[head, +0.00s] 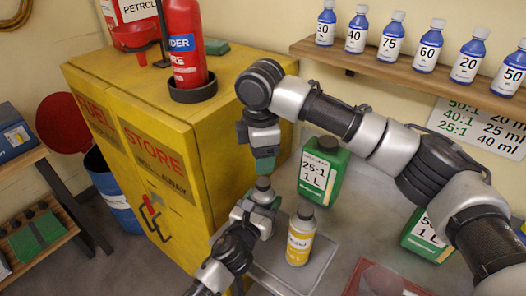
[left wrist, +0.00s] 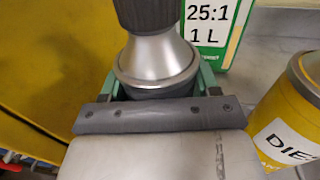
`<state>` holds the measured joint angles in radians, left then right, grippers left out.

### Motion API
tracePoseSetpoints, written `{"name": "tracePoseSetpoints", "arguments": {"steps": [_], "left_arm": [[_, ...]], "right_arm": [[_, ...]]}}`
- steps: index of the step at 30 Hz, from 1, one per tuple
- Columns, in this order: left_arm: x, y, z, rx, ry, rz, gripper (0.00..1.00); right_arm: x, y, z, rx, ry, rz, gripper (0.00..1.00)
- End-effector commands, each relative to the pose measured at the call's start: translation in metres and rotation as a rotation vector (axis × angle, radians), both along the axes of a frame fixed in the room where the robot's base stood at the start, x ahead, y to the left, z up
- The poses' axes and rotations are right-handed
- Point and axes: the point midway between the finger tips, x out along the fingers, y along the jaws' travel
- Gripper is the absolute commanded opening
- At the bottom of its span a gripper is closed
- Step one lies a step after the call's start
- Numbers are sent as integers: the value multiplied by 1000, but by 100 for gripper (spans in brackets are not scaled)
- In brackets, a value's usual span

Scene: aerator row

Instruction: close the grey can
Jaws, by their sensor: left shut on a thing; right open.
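The grey can (left wrist: 157,58) has a silver, sloping shoulder and a dark ribbed cap (left wrist: 150,14) on its neck; the cap's top runs out of the left wrist view. In the head view the cap (head: 263,184) shows just above my left gripper (head: 262,201). That gripper is shut around the can's body, which its green fingers and dark palm mostly hide. The can looks upright. My right gripper (head: 264,165) points down from above, open, its green fingertips just over the cap. I cannot tell whether they touch it or how tightly the cap sits.
A yellow-labelled can (head: 300,240) with a grey cap stands close at the right, on a grey tray (head: 318,256). A green 25:1 jug (head: 321,172) stands behind. The yellow fuel cabinet (head: 205,140) is close at the left. Several blue bottles line the shelf (head: 400,75).

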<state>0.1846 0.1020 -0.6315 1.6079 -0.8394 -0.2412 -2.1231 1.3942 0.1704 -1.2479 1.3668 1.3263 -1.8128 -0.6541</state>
Motion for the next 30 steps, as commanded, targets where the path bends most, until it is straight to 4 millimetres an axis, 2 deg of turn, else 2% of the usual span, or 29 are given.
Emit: {"name": "tracePoseSetpoints", "arguments": {"steps": [6, 12, 17, 26, 30], "left_arm": [[0, 0, 0, 0, 1, 0, 0], [0, 0, 0, 0, 1, 0, 0], [0, 0, 0, 0, 1, 0, 0], [0, 0, 0, 0, 1, 0, 0], [0, 0, 0, 0, 0, 0, 0]], "right_arm": [[0, -3, 3, -4, 5, 428, 59], [0, -4, 4, -3, 8, 661, 59], [0, -4, 4, -3, 9, 722, 59], [0, -4, 4, -3, 9, 724, 59], [0, -4, -5, -4, 11, 723, 59]]}}
